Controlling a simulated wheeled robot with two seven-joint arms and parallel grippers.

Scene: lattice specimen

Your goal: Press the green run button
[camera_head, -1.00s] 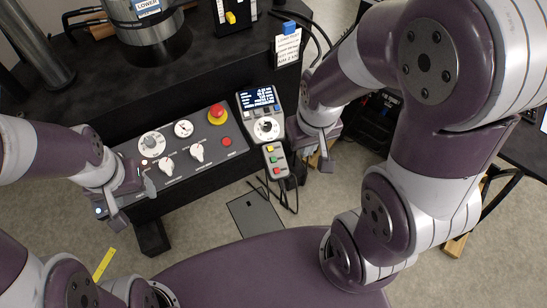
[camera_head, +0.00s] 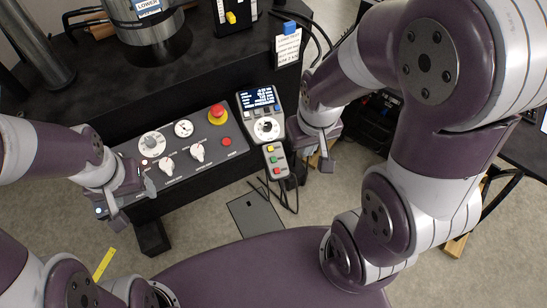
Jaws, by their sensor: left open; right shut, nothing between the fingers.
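A small grey hand box (camera_head: 275,160) hangs at the front of the bench, below the display unit. Its face carries a yellow button, a green button (camera_head: 273,159) and a red button, one below another. My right gripper (camera_head: 327,163) is shut and empty, to the right of the hand box and apart from it. My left gripper (camera_head: 132,203) is open and empty, at the front left edge of the grey control panel (camera_head: 215,163). It hides part of the panel's left end. No gripper touches the green button.
The control panel has a red mushroom knob (camera_head: 217,114), white dials and a red button (camera_head: 227,142). The display unit (camera_head: 260,112) has a lit screen and a round knob. Cables hang below the hand box. A dark floor plate (camera_head: 256,217) lies in front on open floor.

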